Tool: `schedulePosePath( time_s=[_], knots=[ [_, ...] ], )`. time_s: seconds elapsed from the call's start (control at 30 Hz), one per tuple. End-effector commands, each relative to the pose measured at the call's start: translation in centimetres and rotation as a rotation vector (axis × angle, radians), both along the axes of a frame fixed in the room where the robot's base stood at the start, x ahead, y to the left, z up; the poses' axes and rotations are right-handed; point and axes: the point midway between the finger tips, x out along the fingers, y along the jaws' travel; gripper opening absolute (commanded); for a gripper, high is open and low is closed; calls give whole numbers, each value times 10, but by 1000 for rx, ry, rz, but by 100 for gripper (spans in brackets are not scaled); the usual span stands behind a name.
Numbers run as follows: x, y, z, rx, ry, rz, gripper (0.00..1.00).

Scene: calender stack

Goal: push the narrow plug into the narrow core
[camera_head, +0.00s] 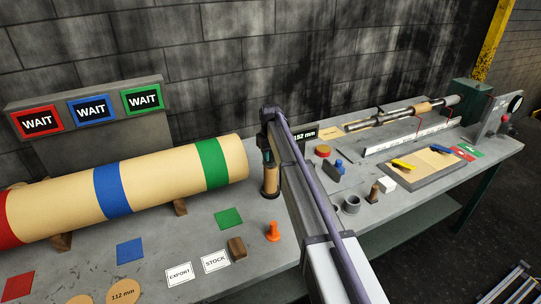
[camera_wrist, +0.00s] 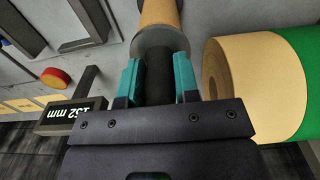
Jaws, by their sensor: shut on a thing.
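My gripper (camera_wrist: 158,80) is shut on a dark cylindrical piece (camera_wrist: 159,75), with a teal finger on each side. A wider grey collar (camera_wrist: 160,40) sits at its far end, and a tan cylinder (camera_wrist: 160,12), which looks like the narrow core, continues beyond it in line. I cannot tell how deep the collar sits in the core. In the head view the tan cylinder (camera_head: 270,181) stands upright at the back of the bench, with a dark base, just under my gripper (camera_head: 268,156). My arm partly hides this area.
The large tan roll (camera_head: 65,208) with coloured bands lies close on the left; its end (camera_wrist: 236,90) is near my gripper at right in the wrist view. The 152 mm sign (camera_head: 305,135) stands to the right. An orange piece (camera_head: 272,232) and grey rings (camera_head: 351,205) stand nearer the front.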

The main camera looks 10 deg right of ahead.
Motion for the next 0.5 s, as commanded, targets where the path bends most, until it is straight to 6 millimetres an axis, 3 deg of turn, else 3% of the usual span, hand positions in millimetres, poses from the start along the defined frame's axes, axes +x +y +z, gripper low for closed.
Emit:
schedulePosePath(
  time_s=[0.5],
  knots=[
    [0,0,-12,0,0,0,0]
  ],
)
